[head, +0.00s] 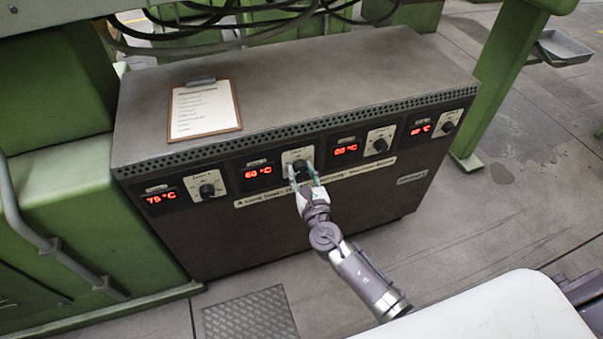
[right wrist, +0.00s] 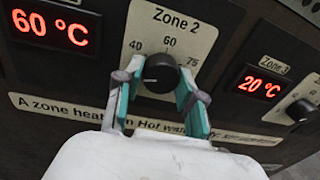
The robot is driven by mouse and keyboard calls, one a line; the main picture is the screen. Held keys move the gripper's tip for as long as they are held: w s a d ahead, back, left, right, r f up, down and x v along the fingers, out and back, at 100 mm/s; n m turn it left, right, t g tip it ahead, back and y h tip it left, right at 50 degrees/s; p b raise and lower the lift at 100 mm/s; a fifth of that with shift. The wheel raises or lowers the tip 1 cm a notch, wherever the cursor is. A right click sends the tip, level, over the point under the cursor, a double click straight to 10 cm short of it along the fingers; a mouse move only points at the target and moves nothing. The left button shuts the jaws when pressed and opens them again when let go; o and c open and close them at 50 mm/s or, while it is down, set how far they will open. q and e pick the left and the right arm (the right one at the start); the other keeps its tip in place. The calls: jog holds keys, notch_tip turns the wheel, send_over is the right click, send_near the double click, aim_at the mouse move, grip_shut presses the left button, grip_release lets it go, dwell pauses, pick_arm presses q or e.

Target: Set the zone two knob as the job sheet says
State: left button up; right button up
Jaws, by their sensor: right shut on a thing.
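The zone two knob (right wrist: 160,72) is black and round, on a white plate marked "Zone 2" with 40, 60 and 75 around it. It also shows in the head view (head: 299,163). My right gripper (head: 302,174) is shut on this knob, with one teal fingertip on each side in the right wrist view (right wrist: 158,92). A pale mark shows on the knob's face, but its exact setting is hard to read. The zone two display (right wrist: 52,25) reads 60 °C in red. The job sheet (head: 202,107) lies on a clipboard on the cabinet top; its text is too small to read.
The dark cabinet (head: 300,85) carries other knobs: zone one (head: 207,190) left, zone three (head: 380,145) and another (head: 448,127) right. The zone three display (right wrist: 258,87) reads 20 °C.

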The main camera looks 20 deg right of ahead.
jog(key=m+b, duration=0.1)
jog(key=m, duration=0.5)
jog(key=shift+b, duration=0.4)
jog(key=m, duration=0.3)
jog(key=shift+m+y+b, duration=0.4)
jog(key=m, duration=0.2)
jog(key=shift+m, duration=1.2)
jog(key=shift+r+m+y, duration=0.1)
jog(key=shift+m+y, duration=0.2)
jog(key=shift+m, duration=2.2)
pick_arm(q)
jog(key=w+r, duration=0.4)
jog(key=r, duration=0.5)
jog(key=shift+d+r+t, duration=0.2)
jog(key=shift+r+t, duration=0.1)
jog(key=shift+t, duration=0.1)
